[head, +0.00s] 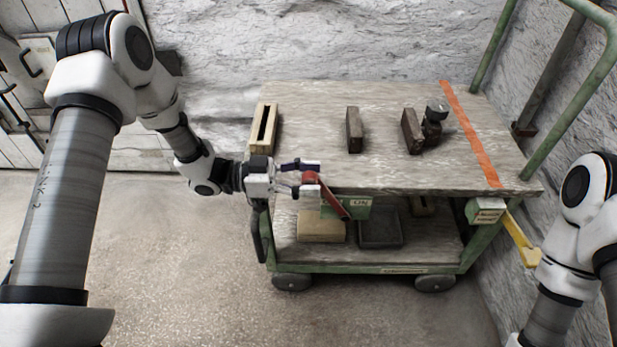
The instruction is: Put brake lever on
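The brake lever (333,199) is a red bar at the front edge of the cart. It slopes down to the right from my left gripper, across a green plate (358,208) with a pale label that seems to read "ON". My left gripper (310,178) is at the lever's upper left end. Its two fingers lie above and below that red end, which fills the gap between them. The fingertips hide part of the end. My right arm shows at the lower right edge; its gripper is out of view.
The wooden cart top (310,115) carries a slotted pale block (263,128), two dark blocks and a dark knobbed object (433,122). An orange strip (470,135) crosses its right side. A yellow bar (521,241) sticks out at right. The lower shelf holds several blocks.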

